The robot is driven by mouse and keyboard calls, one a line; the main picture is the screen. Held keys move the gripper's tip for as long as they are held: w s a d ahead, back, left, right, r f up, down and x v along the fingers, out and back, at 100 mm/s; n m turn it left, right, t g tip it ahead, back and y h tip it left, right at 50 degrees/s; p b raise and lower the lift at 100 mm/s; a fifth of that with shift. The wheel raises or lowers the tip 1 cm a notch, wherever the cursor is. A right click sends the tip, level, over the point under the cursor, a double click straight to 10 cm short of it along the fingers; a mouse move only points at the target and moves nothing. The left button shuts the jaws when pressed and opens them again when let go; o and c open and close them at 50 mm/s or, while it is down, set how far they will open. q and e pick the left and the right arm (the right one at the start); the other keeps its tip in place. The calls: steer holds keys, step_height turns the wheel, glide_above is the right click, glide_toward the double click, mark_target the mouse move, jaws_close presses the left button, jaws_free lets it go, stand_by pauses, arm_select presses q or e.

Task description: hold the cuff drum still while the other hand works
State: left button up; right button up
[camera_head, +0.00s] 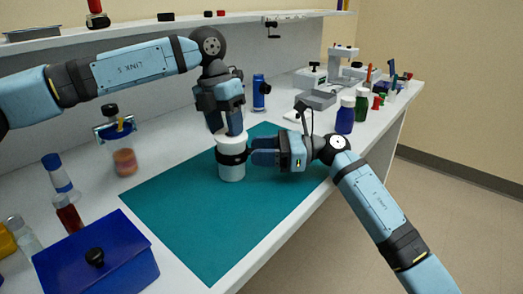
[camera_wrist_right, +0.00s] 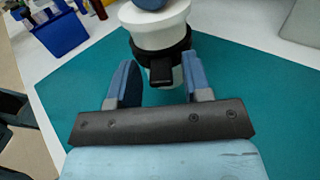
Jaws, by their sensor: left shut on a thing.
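The cuff drum (camera_head: 232,171) is a white cylinder standing upright on the teal mat (camera_head: 190,215), with a black cuff (camera_head: 233,155) around its middle. My left gripper (camera_head: 228,130) comes down from above and is shut on the drum's top. My right gripper (camera_head: 258,152) is at the drum's right side, level with the cuff. In the right wrist view its fingers are open, and the cuff's black block (camera_wrist_right: 160,71) lies between them with gaps on both sides. The white drum top (camera_wrist_right: 157,30) shows above it, with a blue fingertip of my left gripper at the picture's top.
A blue box with a black knob (camera_head: 98,262) stands at the front left. Blue-capped and red vials stand beside it. A blue bottle (camera_head: 345,115) and a green bottle (camera_head: 361,106) stand right of the mat, near a grey tray (camera_head: 318,99). The mat's front part is clear.

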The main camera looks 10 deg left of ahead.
arm_select(q)
steer(key=shift+f, duration=0.3)
arm_select(e)
jaws_close()
steer(key=shift+r, duration=1.4)
steer(key=shift+o, duration=0.5)
jaws_free()
steer(key=shift+r, duration=0.1)
steer(key=shift+o, duration=0.3)
steer(key=shift+d+f, duration=0.15)
steer(key=shift+f, duration=0.05)
steer(key=d, duration=0.4)
steer(key=w+d, duration=0.1)
steer(key=d, duration=0.6)
steer(key=shift+w+d+r, duration=0.1)
steer(key=shift+w+d, duration=0.05)
steer(key=shift+d, duration=0.2)
